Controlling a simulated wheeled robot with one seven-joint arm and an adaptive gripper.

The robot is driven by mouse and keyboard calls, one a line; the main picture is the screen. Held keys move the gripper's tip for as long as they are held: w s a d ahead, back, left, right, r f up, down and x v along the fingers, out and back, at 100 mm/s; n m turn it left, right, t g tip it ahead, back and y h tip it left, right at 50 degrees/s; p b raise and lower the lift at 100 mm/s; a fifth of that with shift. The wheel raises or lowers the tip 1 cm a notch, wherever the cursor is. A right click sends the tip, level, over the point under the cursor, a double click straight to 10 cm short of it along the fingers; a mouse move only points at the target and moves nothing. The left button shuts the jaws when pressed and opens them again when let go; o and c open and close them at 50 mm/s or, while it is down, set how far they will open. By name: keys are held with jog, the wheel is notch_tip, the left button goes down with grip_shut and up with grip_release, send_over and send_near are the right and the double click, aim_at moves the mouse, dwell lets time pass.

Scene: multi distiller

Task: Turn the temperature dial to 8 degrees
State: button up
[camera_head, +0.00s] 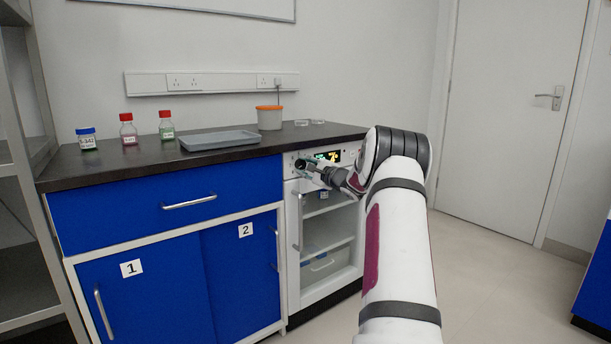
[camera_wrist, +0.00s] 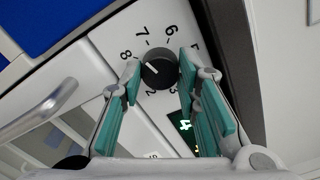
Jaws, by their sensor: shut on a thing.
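The temperature dial (camera_wrist: 160,72) is a round black knob with a short white mark on a white panel. Printed numbers ring it, and the mark points to the upper left, roughly toward the 8. My gripper (camera_wrist: 159,78) has its teal fingers on either side of the knob and is shut on it. In the head view my gripper (camera_head: 310,168) reaches the upper left of the small fridge's front panel, where the dial (camera_head: 299,164) is partly hidden. A lit display (camera_head: 328,156) sits right of the dial; its digits are hard to read. It is partly covered in the wrist view (camera_wrist: 183,124).
The glass-doored fridge (camera_head: 327,232) stands under the dark counter (camera_head: 110,163), beside blue cabinets (camera_head: 165,200). Its vertical handle (camera_head: 297,220) is below my gripper. Bottles, a grey tray (camera_head: 219,140) and a tub (camera_head: 269,119) stand on the counter. Floor to the right is clear.

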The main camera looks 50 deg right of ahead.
jog(key=n, duration=0.5)
jog(key=shift+n, duration=0.3)
dwell(0.4)
jog(key=o, duration=1.2)
jog(key=shift+c, duration=0.2)
jog(key=shift+s, duration=0.1)
jog(key=v, duration=1.1)
jog(key=shift+s+a, duration=0.2)
jog(key=shift+s, duration=0.2)
